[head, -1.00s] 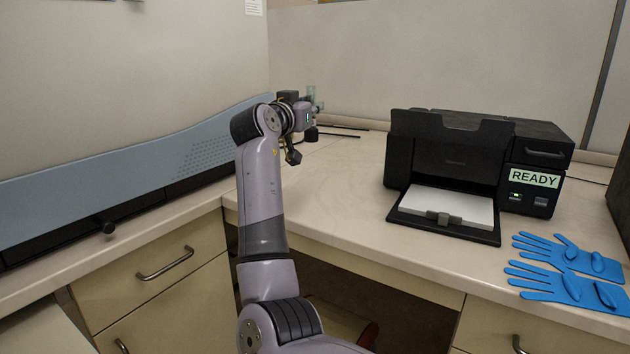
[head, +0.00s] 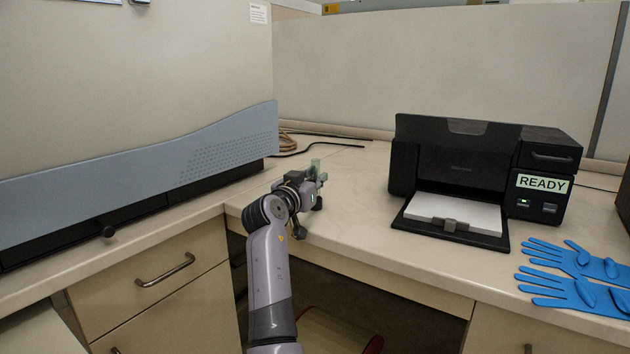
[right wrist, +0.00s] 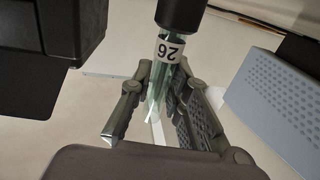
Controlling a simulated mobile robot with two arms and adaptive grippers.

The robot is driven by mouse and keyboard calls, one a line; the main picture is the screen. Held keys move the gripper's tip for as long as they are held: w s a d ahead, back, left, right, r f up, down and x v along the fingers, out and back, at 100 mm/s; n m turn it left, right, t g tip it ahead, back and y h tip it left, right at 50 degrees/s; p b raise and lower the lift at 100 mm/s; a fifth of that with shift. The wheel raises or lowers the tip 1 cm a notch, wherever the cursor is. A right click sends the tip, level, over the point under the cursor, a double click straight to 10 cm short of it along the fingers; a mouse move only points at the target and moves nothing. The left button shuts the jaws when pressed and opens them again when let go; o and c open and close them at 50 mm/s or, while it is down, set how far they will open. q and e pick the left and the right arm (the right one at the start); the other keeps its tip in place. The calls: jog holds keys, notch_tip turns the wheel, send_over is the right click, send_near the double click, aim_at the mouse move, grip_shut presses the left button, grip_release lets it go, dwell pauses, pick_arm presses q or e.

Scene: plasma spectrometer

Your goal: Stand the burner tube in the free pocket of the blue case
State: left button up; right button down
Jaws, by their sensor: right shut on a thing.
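My right gripper (head: 319,184) is over the bench left of the printer. In the right wrist view its fingers (right wrist: 160,108) are shut on the burner tube (right wrist: 157,82). The tube is pale green clear glass, with a white number label and a dark end piece at the top of that picture. In the head view the tube (head: 315,165) is a small pale green shape at the gripper, mostly hidden. The blue case is in neither view. My left gripper is not in view.
A black printer (head: 485,165) with a paper tray stands on the bench (head: 360,190). Blue gloves (head: 570,285) lie at the front right. A large instrument with a blue-grey panel (head: 150,155) stands at the left. Cables lie behind the gripper. Bench between gripper and printer is clear.

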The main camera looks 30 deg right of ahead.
jog(key=shift+r, duration=0.1)
jog(key=shift+f, duration=0.2)
jog(key=c, duration=1.5)
grip_release()
jog(key=shift+c, duration=0.2)
jog(key=shift+r, duration=0.25)
